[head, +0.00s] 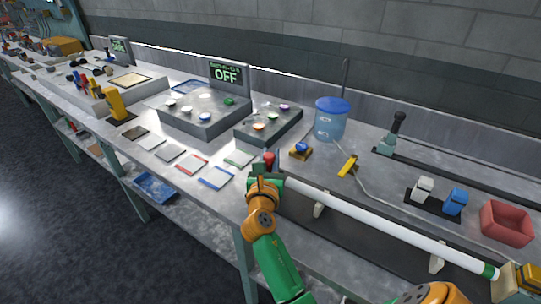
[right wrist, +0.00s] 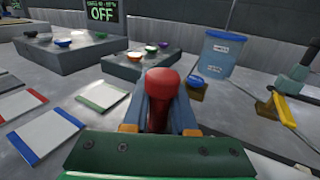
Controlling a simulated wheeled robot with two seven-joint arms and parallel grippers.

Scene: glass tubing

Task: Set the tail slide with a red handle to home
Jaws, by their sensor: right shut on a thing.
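The tail slide's red handle (head: 269,157) stands upright at the left end of the long white tube. The slide's body is mostly hidden by the gripper. The white tube (head: 380,222) with green ends runs from beside the gripper to an orange and yellow block (head: 521,277) at the lower right. My left gripper is not in view.
Cream supports (head: 319,205) stand under the tube. Behind it are a blue-lidded container (head: 331,120), a yellow tool (head: 348,166) and a red bin (head: 506,224). Consoles with coloured knobs (head: 204,112) and an OFF sign (head: 227,74) stand to the left, with flat coloured-edge plates (head: 216,178) before them.

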